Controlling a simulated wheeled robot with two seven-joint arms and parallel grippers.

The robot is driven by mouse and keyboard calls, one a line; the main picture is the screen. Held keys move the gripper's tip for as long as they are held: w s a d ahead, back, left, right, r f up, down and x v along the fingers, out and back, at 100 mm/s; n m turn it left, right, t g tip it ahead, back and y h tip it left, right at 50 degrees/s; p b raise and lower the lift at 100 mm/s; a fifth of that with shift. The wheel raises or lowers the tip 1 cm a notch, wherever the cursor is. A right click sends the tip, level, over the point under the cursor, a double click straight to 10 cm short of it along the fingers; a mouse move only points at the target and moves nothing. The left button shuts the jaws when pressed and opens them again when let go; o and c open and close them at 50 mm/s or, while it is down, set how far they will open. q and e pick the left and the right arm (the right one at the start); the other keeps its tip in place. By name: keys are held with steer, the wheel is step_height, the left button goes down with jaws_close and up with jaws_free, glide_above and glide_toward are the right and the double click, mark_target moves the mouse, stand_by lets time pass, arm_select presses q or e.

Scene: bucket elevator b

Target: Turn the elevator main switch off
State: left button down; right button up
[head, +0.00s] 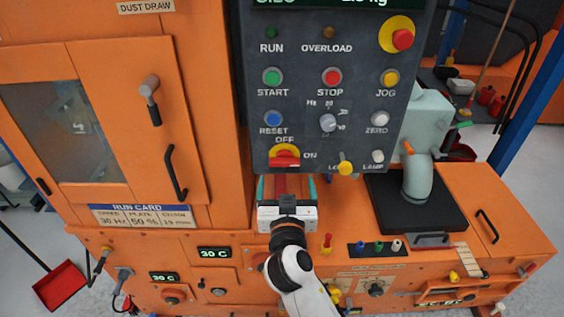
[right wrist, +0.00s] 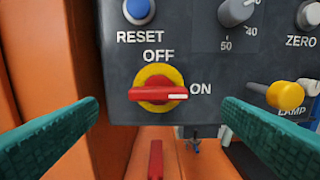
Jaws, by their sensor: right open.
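The main switch is a red handle on a yellow disc (head: 285,157) at the lower left of the dark control panel, with OFF printed above it and ON to its right. In the right wrist view the main switch (right wrist: 158,93) has its red handle lying level, its white-marked end pointing right at ON. My right gripper (head: 287,184) is just below and in front of the switch in the head view. Its teal fingers are open and stand apart to the left and right of the switch in the right wrist view, with nothing between them touching. My left gripper is not in view.
The control panel (head: 330,95) also carries a blue RESET button (right wrist: 137,10), a grey knob (right wrist: 235,12) and a yellow lever (right wrist: 287,95) right of the switch. An orange cabinet (head: 205,80) stands close on the left. An orange bench top (head: 340,215) lies below the panel.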

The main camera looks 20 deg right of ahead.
mark_target(285, 164)
steer(key=p+x, duration=0.1)
steer(key=x, duration=0.6)
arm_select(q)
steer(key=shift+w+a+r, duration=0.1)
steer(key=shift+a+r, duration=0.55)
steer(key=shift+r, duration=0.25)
arm_select(e)
steer(key=c, duration=1)
